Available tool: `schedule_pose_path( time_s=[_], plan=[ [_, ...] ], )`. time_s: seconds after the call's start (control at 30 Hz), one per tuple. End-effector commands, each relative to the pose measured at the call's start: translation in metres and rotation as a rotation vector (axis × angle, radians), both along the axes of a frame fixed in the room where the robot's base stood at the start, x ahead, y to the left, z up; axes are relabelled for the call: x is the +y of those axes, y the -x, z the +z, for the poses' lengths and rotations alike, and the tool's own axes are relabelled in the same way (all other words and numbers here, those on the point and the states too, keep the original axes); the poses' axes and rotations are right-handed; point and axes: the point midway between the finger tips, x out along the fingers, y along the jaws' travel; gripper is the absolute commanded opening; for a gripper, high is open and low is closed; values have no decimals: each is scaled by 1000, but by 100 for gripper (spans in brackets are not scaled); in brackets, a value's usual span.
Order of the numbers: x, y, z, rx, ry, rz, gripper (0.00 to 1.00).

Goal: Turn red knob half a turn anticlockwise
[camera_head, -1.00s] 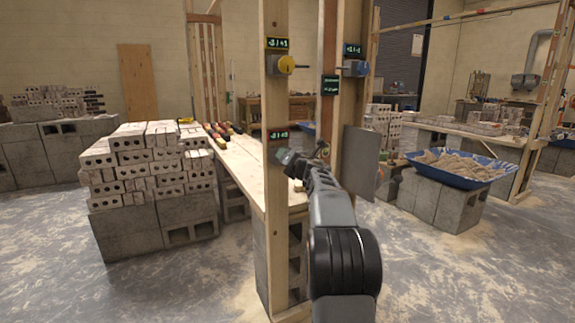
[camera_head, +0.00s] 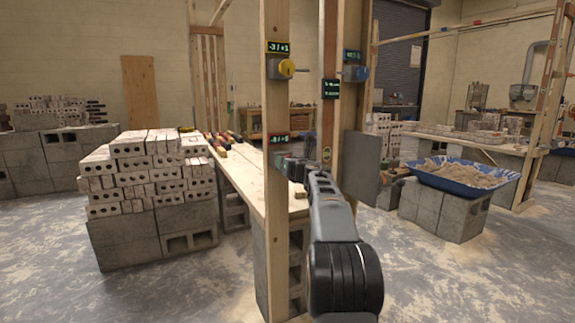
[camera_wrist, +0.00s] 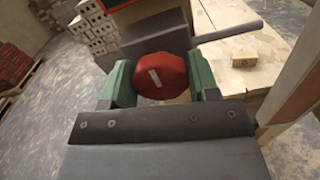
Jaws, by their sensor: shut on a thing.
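The red knob (camera_wrist: 160,76) shows in the wrist view, with a pale slot-like mark on its face that leans a little off upright. It sits on the front of a dark grey box (camera_wrist: 155,38). My gripper (camera_wrist: 160,84) has a green finger on each side of the knob and is shut on it. The knob itself cannot be made out there, behind my gripper and arm.
A yellow knob (camera_head: 286,69) sits higher on the same post (camera_head: 276,215). A blue knob (camera_head: 359,73) is on the post behind. A grey rod (camera_wrist: 228,33) sticks out right of the box. Stacked bricks (camera_head: 150,170) stand left; a blue sand tub (camera_head: 462,180) is at right.

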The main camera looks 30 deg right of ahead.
Motion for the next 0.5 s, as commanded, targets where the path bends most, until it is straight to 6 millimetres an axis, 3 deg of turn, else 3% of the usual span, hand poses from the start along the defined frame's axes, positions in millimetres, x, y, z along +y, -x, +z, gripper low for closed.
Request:
schedule_pose_path(
  time_s=[0.4,0.43,0.5],
  plan=[
    [0,0,0,3,11,0,31],
    [0,0,0,3,11,0,56],
    [0,0,0,2,10,0,62]
  ],
)
